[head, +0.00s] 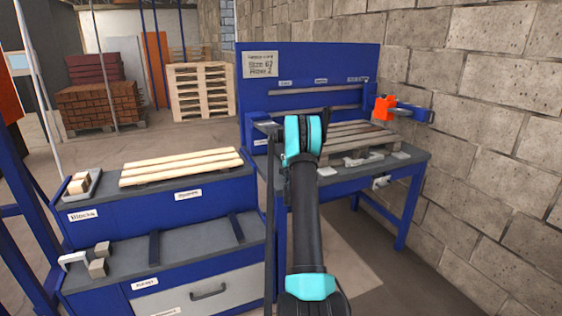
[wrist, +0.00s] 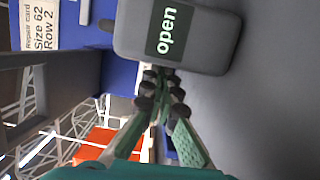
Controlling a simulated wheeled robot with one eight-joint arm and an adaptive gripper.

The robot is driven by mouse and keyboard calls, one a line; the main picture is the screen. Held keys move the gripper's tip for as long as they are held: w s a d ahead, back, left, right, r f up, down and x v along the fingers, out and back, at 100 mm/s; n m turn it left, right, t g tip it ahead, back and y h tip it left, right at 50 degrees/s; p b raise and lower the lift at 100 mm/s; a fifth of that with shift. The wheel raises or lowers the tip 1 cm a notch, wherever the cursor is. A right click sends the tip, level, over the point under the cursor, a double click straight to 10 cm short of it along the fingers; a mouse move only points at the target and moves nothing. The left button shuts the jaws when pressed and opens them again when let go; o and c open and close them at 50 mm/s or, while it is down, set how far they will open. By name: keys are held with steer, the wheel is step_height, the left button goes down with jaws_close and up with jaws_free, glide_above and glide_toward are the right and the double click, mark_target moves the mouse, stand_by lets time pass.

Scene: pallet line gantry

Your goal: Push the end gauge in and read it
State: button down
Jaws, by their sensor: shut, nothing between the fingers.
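In the wrist view my gripper (wrist: 162,90) has its green fingers together, with dark pads at the tips and nothing held. A grey rounded box (wrist: 215,45) with a dark label reading "open" is just beyond the fingertips; I cannot tell whether they touch. It may be the end gauge's display, but no name on it shows. In the head view my arm hides the gripper and that box. An orange block on a blue arm (head: 384,108) stands at the right end of the blue bench (head: 405,160); its role is unclear.
A repair card (head: 260,65) on the blue back panel reads "Size 62, Row 2", also in the wrist view (wrist: 40,25). A slatted pallet (head: 350,140) lies on the bench. Left, a blue cabinet (head: 110,215) carries pale boards (head: 180,165). A block wall (head: 490,130) bounds the right.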

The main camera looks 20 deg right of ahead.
steer(key=shift+d, duration=2.25)
